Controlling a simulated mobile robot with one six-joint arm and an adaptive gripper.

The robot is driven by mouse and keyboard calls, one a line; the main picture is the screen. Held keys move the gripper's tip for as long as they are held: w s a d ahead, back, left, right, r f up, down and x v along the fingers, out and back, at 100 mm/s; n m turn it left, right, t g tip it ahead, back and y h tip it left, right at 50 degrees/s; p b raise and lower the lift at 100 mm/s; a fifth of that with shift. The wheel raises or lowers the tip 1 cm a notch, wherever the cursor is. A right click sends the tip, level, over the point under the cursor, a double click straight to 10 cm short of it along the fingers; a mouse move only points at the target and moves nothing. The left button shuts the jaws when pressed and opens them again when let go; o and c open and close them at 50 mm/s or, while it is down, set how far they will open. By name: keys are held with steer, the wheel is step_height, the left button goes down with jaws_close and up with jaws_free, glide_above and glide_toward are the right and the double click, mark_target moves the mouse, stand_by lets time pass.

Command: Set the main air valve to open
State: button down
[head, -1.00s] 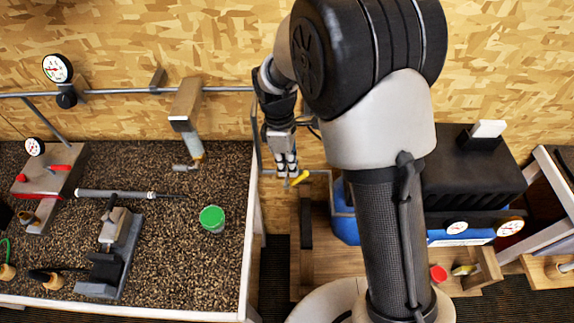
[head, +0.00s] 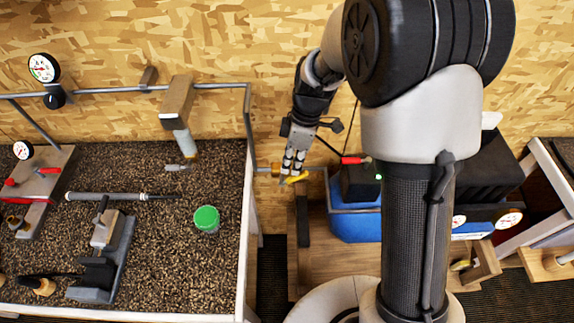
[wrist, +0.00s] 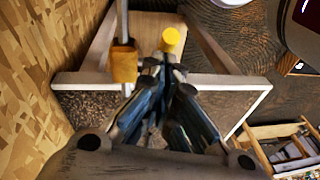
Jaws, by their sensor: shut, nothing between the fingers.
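The main air valve has a brass body (head: 276,170) on the thin pipe along the wall and a yellow handle (head: 295,179). In the wrist view the brass body (wrist: 124,64) sits on the pipe, and the round yellow handle end (wrist: 172,39) is off to its right, just beyond my fingertips. My gripper (head: 287,173) points down at the valve, its fingers shut and empty. In the wrist view my gripper's fingertips (wrist: 163,64) meet close by the handle; I cannot tell whether they touch it. The fingers partly cover the valve in the head view.
A gravel-topped bench (head: 242,262) with a green-lidded jar (head: 206,219), a clamp and a club shaft stands left. A blue tank (head: 356,226) and a black box with a red-handled part (head: 354,160) are right of the valve. The wall is close behind.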

steer(key=shift+s+d+f+y+b, duration=0.1)
steer(key=shift+d+f+y+b, duration=0.8)
steer(key=shift+b, duration=0.85)
steer(key=shift+d+f+y+b, duration=0.4)
steer(key=shift+d+f+b, duration=0.3)
steer(key=shift+d+b, duration=0.7)
steer(key=shift+a+b, duration=0.2)
steer(key=shift+b, duration=0.15)
